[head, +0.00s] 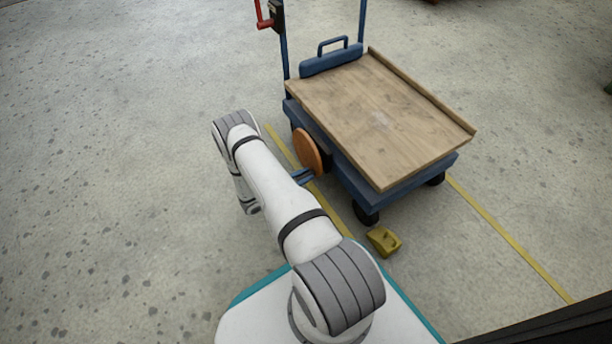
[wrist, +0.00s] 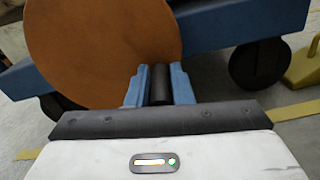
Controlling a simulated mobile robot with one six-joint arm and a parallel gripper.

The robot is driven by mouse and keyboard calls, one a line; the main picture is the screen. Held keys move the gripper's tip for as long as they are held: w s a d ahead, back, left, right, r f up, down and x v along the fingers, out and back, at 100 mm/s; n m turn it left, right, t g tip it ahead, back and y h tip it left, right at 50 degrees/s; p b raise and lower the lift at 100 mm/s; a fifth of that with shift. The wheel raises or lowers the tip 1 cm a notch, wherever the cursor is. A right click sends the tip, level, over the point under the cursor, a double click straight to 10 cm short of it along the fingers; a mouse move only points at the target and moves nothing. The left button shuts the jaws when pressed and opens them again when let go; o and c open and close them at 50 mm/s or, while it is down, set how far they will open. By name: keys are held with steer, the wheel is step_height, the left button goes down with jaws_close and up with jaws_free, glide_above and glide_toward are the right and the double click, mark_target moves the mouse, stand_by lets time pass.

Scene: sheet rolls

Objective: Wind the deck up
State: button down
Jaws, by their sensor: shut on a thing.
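The deck (head: 375,110) is a worn wooden board with a raised far-right edge. It lies on a blue wheeled cart (head: 352,178). A round orange wheel (head: 309,152) is on the cart's near side; it fills the upper left of the wrist view (wrist: 95,45). A dark upright-looking cylindrical grip (wrist: 160,88) stands out from the wheel's lower right part. My gripper (wrist: 160,72) has its blue fingers closed on either side of this grip. In the head view my gripper (head: 305,176) is beside the wheel, and the grip itself is hidden.
Blue posts rise at the cart's far end, with a red lever (head: 265,20) on the left one. A blue bar handle (head: 333,45) is behind the deck. A yellow wedge (head: 383,241) lies near the front wheel. Yellow lines mark the floor. Floor to the left is clear.

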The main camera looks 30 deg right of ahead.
steer(key=shift+s+d+f, duration=0.1)
steer(key=shift+s+d, duration=0.15)
steer(key=shift+s, duration=0.1)
steer(key=shift+a, duration=0.3)
steer(key=shift+a, duration=0.1)
stand_by(1.1)
steer(key=c, duration=1.5)
jaws_free()
steer(key=shift+c, duration=0.2)
steer(key=shift+o, duration=1.2)
steer(key=shift+w, duration=0.1)
steer(key=a+p, duration=0.2)
steer(key=a, duration=0.5)
steer(key=shift+w+a+p, duration=0.25)
steer(key=shift+a+p, duration=0.1)
